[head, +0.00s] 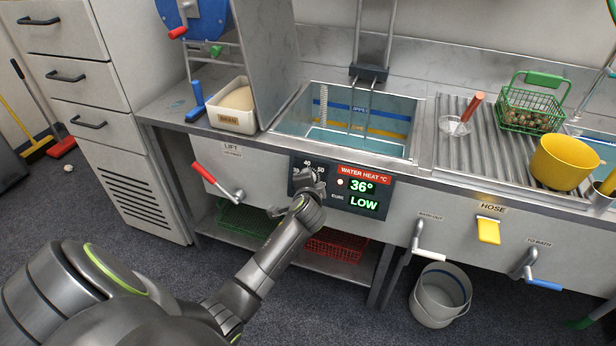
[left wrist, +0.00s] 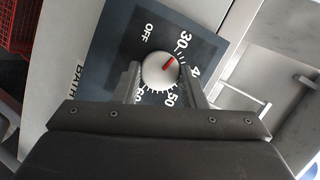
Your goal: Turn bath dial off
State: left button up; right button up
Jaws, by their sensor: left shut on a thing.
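The bath dial (left wrist: 160,70) is a round white knob with a red pointer on a dark plate marked OFF, 30, 40, 50 and 60. Its pointer aims between 30 and 40, away from OFF. My left gripper (left wrist: 159,72) has a finger on each side of the knob and is shut on it. In the head view the left gripper (head: 309,180) is at the left part of the control panel and covers most of the dial. The panel's display (head: 363,193) reads 36° and LOW under WATER HEAT. My right gripper is not in view.
Above the panel is a water bath (head: 300,102) with a hanging rack. To its left is a bran box (head: 231,118) and a red lift lever (head: 204,173).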

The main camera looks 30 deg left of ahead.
pick_arm(q)
jog(key=n+h+p, duration=0.1)
jog(key=n+p, duration=0.1)
jog(key=n+h+p, duration=0.1)
jog(key=n+p, duration=0.1)
jog(key=n, duration=0.1)
jog(key=n+g+p, duration=0.1)
jog(key=n+p, duration=0.1)
jog(key=n, duration=0.1)
jog(key=shift+a+r+h, duration=0.3)
jog(key=shift+h, duration=0.1)
jog(key=shift+f+n+h+p, duration=0.1)
jog(key=shift+n+h+p, duration=0.3)
jog(key=shift+n+p, duration=0.5)
jog(key=o, duration=1)
jog(key=v, duration=1.7)
jog(key=shift+s+r+p, duration=0.1)
jog(key=shift+r+p, duration=0.2)
